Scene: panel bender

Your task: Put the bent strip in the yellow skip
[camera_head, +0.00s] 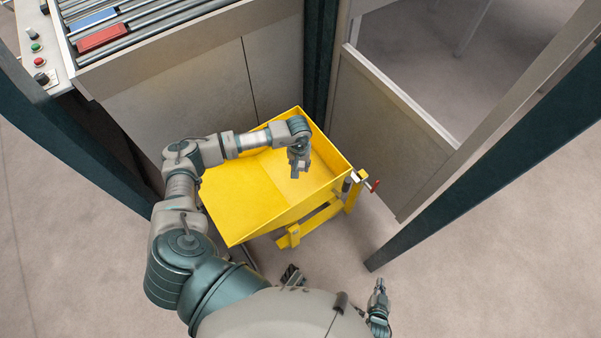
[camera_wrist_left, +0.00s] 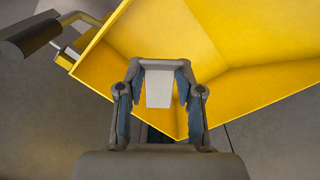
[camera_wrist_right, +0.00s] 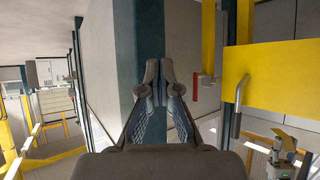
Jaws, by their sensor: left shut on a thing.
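The yellow skip (camera_head: 235,198) stands on the floor in front of the machine, open at the top, with its visible inside empty. It also fills the upper part of the left wrist view (camera_wrist_left: 250,85). My left gripper (camera_head: 299,170) is over the right part of the skip, pointing down. In the left wrist view it is shut on the bent strip (camera_wrist_left: 159,88), a pale grey piece between its fingers. The strip's bend is not clear, and the head view hardly shows it. My right gripper (camera_head: 379,287) is low at the right of my body, empty, with its fingertips together.
A roller table (camera_head: 140,22) with a red block (camera_head: 101,36) and a blue block (camera_head: 92,20) stands at upper left beside a button panel (camera_head: 38,55). Dark posts (camera_head: 490,150) flank the skip. Floor is clear at lower right.

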